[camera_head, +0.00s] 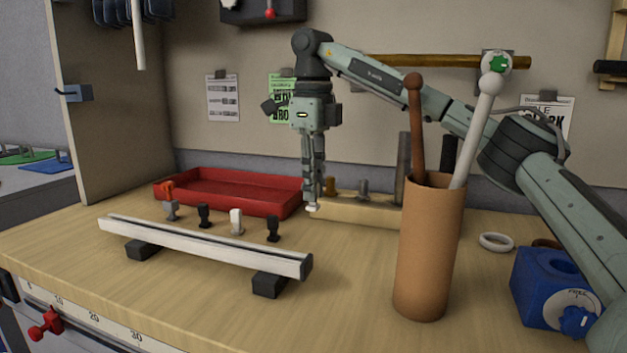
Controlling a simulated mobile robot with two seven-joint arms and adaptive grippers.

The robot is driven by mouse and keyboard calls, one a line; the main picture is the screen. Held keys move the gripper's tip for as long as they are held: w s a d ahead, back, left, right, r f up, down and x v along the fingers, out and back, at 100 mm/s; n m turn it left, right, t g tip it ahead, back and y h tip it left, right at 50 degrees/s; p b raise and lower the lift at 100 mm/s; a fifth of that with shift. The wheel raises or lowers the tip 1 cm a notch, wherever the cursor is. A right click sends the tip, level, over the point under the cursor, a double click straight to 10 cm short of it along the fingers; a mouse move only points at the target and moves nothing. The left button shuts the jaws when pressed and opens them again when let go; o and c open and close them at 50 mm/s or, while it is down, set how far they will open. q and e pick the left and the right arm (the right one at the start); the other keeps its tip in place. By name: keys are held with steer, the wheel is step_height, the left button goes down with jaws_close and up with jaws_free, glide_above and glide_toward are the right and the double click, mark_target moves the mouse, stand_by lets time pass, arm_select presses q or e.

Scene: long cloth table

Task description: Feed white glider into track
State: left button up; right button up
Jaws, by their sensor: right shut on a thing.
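The track (205,245) is a long pale rail with a dark groove, lying across two black blocks (268,284) at the left front of the table. My right gripper (313,201) points straight down, beyond and above the track's right end. It is shut on a small white piece (313,207), which looks like a white glider and is mostly hidden by the fingers. My left gripper is not in view.
A red tray (235,192) lies behind the gliders. A wooden block with pegs (358,210) is right of my gripper. A tall brown cup with sticks (430,260) stands at right centre, near a white ring (496,242) and a blue device (550,290).

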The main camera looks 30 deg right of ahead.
mark_target(314, 210)
steer(key=shift+f+b, duration=1.6)
steer(key=shift+f, duration=2.35)
steer(key=o, duration=0.8)
steer(key=shift+o, duration=0.2)
steer(key=shift+r, duration=0.1)
steer(key=shift+r+p, duration=0.25)
steer(key=shift+p, duration=0.3)
